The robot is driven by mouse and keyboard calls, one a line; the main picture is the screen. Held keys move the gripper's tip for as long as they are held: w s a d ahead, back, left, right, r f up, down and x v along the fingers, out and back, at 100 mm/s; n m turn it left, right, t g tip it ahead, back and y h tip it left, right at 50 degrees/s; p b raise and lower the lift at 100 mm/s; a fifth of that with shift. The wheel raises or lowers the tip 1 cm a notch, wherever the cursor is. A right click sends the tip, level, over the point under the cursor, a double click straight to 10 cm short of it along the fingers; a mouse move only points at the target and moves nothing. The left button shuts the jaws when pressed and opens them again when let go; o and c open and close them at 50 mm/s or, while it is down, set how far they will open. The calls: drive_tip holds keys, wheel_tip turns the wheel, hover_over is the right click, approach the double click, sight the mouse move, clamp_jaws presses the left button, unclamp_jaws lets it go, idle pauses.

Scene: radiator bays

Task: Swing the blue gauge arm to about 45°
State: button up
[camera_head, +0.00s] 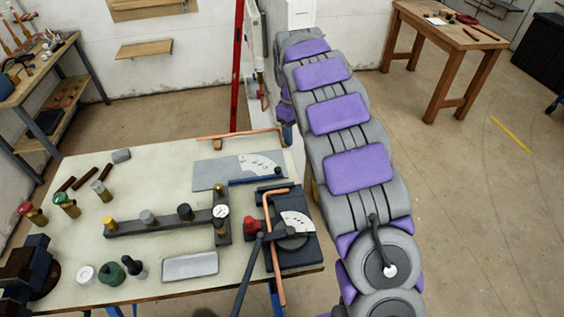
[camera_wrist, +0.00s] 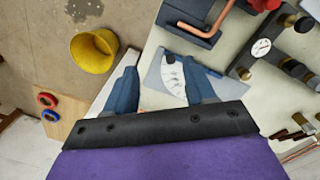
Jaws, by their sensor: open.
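The blue gauge arm (camera_head: 255,179) lies along the near edge of a grey plate (camera_head: 207,173) with a white marked dial (camera_head: 262,163), on the workbench. It looks close to level in the head view. The plate (camera_wrist: 153,79) also shows in the wrist view, with the dial between my fingers. In the head view my gripper's blue fingers (camera_head: 287,134) show at the plate's far right, partly hidden by my arm.
A dark bender block (camera_head: 290,243) with a copper pipe (camera_head: 273,240) stands just nearer than the plate. A dark bar with knobs and a round gauge (camera_head: 221,211) lies to the left. The bench's left rear is fairly clear.

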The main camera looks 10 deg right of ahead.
drive_tip(key=w+a+f+n+p, duration=0.1)
drive_tip(key=w+a+f+n, duration=0.15)
drive_tip(key=w+a, duration=0.35)
hover_over(278, 168)
drive_tip(key=d, duration=0.1)
wheel_tip(278, 168, down, 5)
drive_tip(key=shift+y, duration=0.3)
drive_tip(key=f, duration=0.2)
drive_tip(key=a+f+b, duration=0.1)
drive_tip(key=f, duration=0.2)
drive_tip(key=a+f, duration=0.1)
drive_tip(key=f, duration=0.2)
drive_tip(key=shift+s+a+f, duration=0.1)
drive_tip(key=shift+s+f, duration=0.05)
drive_tip(key=shift+s, duration=0.05)
drive_tip(key=f, duration=0.1)
drive_tip(key=d+f, duration=0.1)
drive_tip(key=f, duration=0.1)
drive_tip(key=f+b, duration=0.1)
drive_tip(key=f, duration=0.1)
drive_tip(key=shift+d+f, duration=0.1)
drive_tip(key=shift+d, duration=0.3)
drive_tip(key=shift+a, duration=0.75)
drive_tip(key=shift+c, duration=0.9)
drive_tip(key=shift+d, duration=0.55)
drive_tip(key=c, duration=0.6)
drive_tip(key=shift+a, duration=0.2)
clamp_jaws()
drive_tip(key=shift+w, duration=0.1)
